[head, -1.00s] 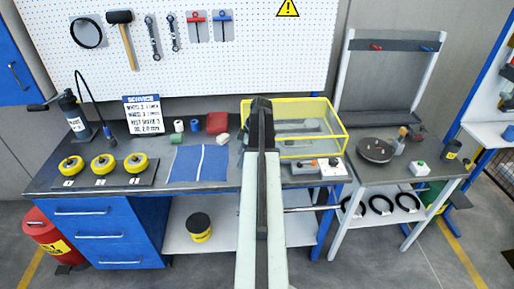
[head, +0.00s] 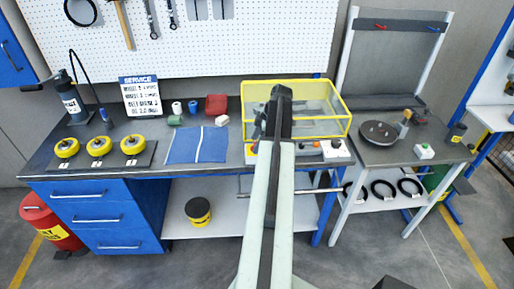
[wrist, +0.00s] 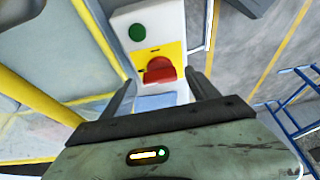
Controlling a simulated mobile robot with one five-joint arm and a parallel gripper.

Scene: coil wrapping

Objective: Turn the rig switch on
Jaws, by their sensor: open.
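The rig switch is a red knob (wrist: 159,70) on a yellow plate (wrist: 171,53), set in a white control box (wrist: 123,17) with a green button (wrist: 137,32). In the wrist view my gripper (wrist: 160,77) is open, with one finger on each side of the box's near end, just below the knob. No contact with the knob can be made out. In the head view the white control box (head: 336,152) sits at the bench's right front end, small and hard to read.
A clear guard box with a yellow frame (head: 335,88) stands behind the controls. Its yellow edge (wrist: 35,97) runs close on the left in the wrist view. A side table (head: 408,153) with a dark disc (head: 379,133) stands to the right. A blue cloth (head: 196,146) lies left.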

